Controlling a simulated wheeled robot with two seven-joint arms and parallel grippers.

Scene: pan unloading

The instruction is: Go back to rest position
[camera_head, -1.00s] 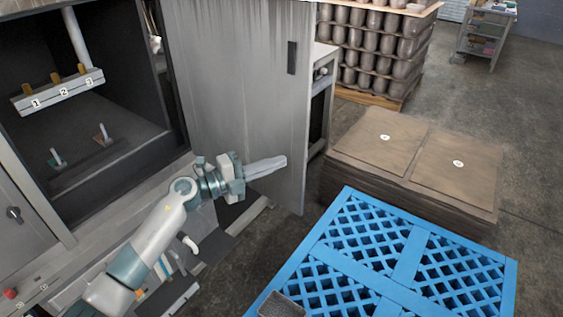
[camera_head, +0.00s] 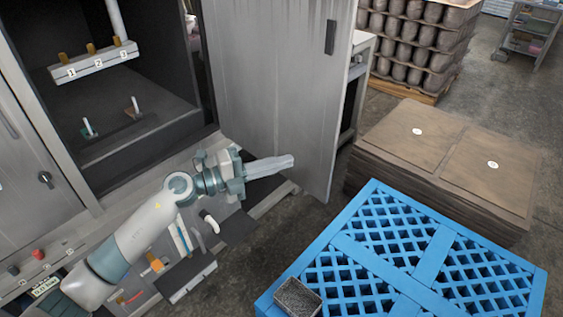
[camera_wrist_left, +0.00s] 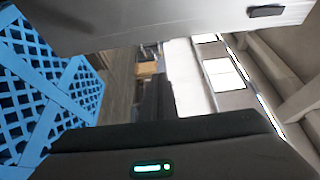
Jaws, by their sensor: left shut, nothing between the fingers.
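My left gripper (camera_head: 270,167) reaches in from the left in the head view, in front of the open cabinet door. Its long fingers are together and hold nothing. The fingertips point right, toward the lower part of the door; I cannot tell the exact gap. In the left wrist view the dark gripper body fills the bottom, and no held thing shows. My right gripper is in neither view.
A machine cabinet stands open at left, with a numbered bar (camera_head: 95,65) inside. Its grey door (camera_head: 275,90) hangs open. A blue pallet (camera_head: 435,255) carries a dark metal pan (camera_head: 297,296) at its near corner. Brown stacked sheets (camera_head: 430,150) stand behind it.

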